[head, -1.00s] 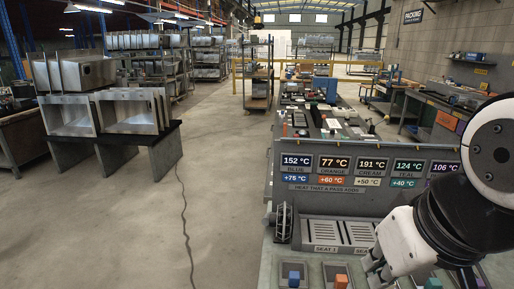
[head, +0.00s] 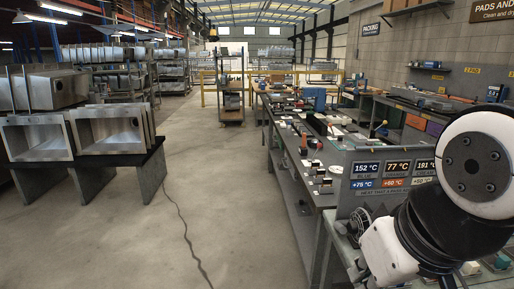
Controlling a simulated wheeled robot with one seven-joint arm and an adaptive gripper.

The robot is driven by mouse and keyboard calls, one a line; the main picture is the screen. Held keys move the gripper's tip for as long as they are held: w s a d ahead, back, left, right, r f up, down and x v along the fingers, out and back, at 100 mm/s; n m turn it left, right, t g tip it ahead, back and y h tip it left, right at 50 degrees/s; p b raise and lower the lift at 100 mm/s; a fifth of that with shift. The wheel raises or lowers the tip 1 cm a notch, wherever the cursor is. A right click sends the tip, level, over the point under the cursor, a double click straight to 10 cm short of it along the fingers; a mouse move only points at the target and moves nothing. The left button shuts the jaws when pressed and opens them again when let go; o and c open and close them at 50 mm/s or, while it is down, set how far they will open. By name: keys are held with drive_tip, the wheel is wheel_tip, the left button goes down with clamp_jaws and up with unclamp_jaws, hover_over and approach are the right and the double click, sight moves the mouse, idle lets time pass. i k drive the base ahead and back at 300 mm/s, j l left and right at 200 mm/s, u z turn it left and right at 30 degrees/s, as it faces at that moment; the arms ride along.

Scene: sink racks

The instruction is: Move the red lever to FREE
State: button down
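I cannot make out the red lever for certain. A small red-tipped stick (head: 384,123) stands at the far right part of the long bench, too small to tell its position or any FREE label. My arm fills the right side of the head view. My gripper (head: 440,279) is at the bottom edge, mostly cut off and hidden behind my white wrist, so its fingers do not show clearly. It is in front of the grey temperature panel (head: 349,190), well short of the red-tipped stick.
The long bench (head: 318,196) with many small parts runs away from me at the right. Steel sinks (head: 112,130) stand on a dark stand at the left. A shelf trolley (head: 231,100) is farther back. The concrete floor between is clear, with a dark crack or cable.

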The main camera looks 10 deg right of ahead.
sight(319, 146)
drive_tip(key=i+j+z, duration=0.15)
drive_tip(key=i+j, duration=0.5)
drive_tip(key=i+j+z, duration=0.15)
drive_tip(key=i+j, duration=0.5)
drive_tip(key=j, duration=0.15)
drive_tip(key=i+j, duration=0.1)
drive_tip(key=i, duration=0.85)
